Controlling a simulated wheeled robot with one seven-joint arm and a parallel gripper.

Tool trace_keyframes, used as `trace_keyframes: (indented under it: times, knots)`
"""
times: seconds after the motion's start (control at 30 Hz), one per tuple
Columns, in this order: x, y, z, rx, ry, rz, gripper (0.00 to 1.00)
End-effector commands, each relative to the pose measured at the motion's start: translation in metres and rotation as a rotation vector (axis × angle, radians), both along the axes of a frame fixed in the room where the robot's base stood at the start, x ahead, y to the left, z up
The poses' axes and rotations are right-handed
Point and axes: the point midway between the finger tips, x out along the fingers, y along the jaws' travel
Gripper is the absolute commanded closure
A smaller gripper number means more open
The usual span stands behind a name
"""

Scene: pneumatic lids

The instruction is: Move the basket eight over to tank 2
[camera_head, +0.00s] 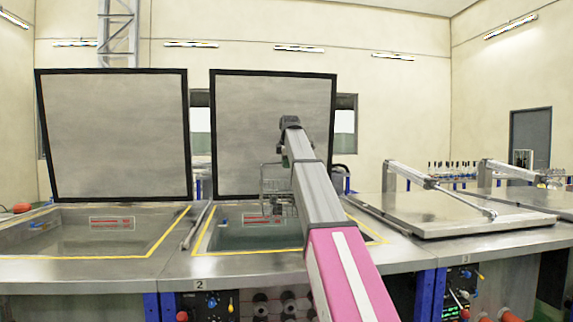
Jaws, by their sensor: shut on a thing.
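A wire basket (272,186) hangs upright above the opening of the middle tank, in front of that tank's raised lid. Its right side is hidden behind my arm, and no number on it can be read. My gripper (284,158) is shut on the basket at its top; the fingertips are mostly hidden by the arm. The middle tank, tank 2 (225,240), has a "2" label at its front left. Its lid (255,115) stands open, and liquid shows inside the yellow-edged opening.
The left tank (75,245) is open with its lid (112,135) raised. The right tank's lid (455,210) is shut flat, with a strut arm above it. A metal rail (198,228) runs between the left and middle tanks. A control panel (207,305) is below.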

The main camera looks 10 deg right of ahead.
Motion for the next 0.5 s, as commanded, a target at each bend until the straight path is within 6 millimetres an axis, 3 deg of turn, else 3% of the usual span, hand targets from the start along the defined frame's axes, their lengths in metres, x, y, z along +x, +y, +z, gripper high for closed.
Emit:
trace_keyframes:
  times: [0.23, 0.5]
  knots:
    - [0.000, 0.000, -0.003, 0.000, -0.002, 0.000, 1.00]
    - [-0.001, -0.001, -0.037, 0.000, 0.001, 0.000, 1.00]
